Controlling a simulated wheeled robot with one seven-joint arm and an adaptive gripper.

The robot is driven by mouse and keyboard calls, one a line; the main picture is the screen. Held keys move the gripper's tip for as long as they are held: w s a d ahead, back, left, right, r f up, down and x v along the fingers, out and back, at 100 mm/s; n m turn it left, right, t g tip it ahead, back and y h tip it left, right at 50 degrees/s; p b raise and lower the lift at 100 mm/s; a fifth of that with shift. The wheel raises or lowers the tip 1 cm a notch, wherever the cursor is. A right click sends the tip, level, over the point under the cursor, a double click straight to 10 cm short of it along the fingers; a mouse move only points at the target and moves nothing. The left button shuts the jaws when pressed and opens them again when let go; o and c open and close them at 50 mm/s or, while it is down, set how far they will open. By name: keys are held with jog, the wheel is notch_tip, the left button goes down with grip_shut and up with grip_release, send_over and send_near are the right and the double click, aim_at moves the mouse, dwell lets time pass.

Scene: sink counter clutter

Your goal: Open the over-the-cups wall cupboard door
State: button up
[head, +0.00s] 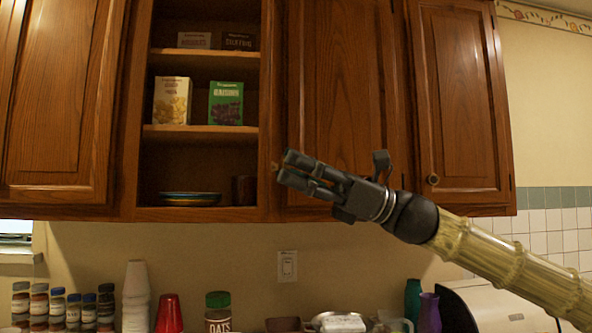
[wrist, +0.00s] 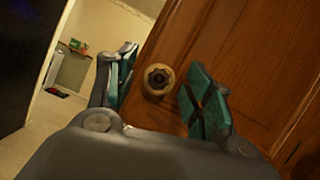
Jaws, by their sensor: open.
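A brown wooden wall cupboard door (head: 340,70) with a raised panel stands right of an open shelf bay in the head view. My gripper (head: 284,168) is in front of its lower left part. A small round knob (head: 274,167) shows just at the fingertips. In the wrist view the round brass-coloured knob (wrist: 157,79) lies between the two spread teal-padded fingers of my gripper (wrist: 160,85), near the edge of a wooden door (wrist: 255,60). I cannot tell whether either finger touches it. White stacked cups (head: 136,290) and a red cup stack (head: 169,314) stand below the bay.
The open bay (head: 198,134) holds boxes, plates and a dark mug. Other doors hang at left (head: 58,90) and right (head: 455,90). Spice jars, an oats jar (head: 218,312) and bottles crowd the counter.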

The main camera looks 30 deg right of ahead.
jog(key=v, duration=1.2)
dwell(0.5)
